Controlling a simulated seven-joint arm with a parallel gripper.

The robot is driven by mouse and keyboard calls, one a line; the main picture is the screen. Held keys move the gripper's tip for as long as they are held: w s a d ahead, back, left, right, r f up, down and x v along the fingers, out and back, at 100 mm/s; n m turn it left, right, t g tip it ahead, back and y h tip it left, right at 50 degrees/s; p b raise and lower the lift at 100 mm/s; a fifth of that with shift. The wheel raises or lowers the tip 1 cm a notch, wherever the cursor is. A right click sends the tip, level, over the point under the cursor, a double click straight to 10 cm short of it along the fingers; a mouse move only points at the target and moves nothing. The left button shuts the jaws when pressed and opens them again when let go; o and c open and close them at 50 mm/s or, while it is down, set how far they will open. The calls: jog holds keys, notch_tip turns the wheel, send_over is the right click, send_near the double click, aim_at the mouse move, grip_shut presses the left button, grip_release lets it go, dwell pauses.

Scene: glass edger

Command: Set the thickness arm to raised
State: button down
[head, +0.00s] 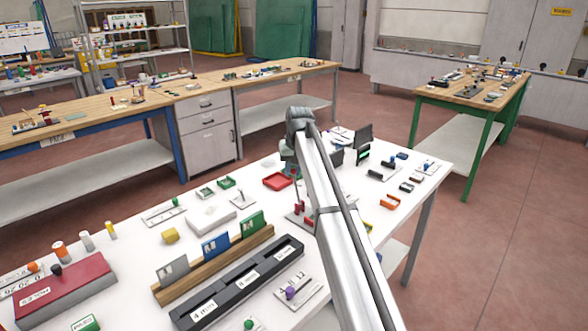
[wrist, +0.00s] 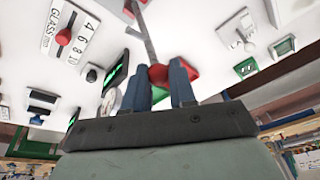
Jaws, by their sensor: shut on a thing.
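In the wrist view, a grey lever that looks like the thickness arm (wrist: 146,36) runs from a red mount near the top edge to a red ball knob (wrist: 158,74). My gripper (wrist: 162,77) has its two blue fingers closed on either side of this knob. In the head view, a red-based fixture (head: 296,216) stands on the white table, partly behind my arm. My gripper's fingers and the knob are hidden there. How steeply the lever stands is not clear.
A plate marked GLASS mm with a red knob (wrist: 63,37) is at the upper left of the wrist view. A red tray (head: 278,181) lies near my arm in the head view. A wooden rack (head: 213,264) with coloured plates stands at front left. Small parts crowd the right.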

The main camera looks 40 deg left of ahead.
jog(key=shift+s+a+y, duration=0.15)
jog(key=shift+s+a, duration=0.05)
jog(key=shift+a, duration=0.4)
jog(key=shift+s+a+y, duration=0.15)
jog(key=shift+s+a, duration=0.05)
jog(key=shift+a, duration=0.4)
jog(key=c, duration=1.3)
grip_release()
jog(key=shift+a+f, duration=0.1)
jog(key=shift+o, duration=0.9)
jog(key=shift+a+f, duration=0.1)
jog(key=shift+f, duration=0.05)
jog(key=shift+o, duration=1.1)
jog(key=shift+d, duration=0.4)
jog(key=v, duration=1.4)
jog(key=shift+w, duration=0.2)
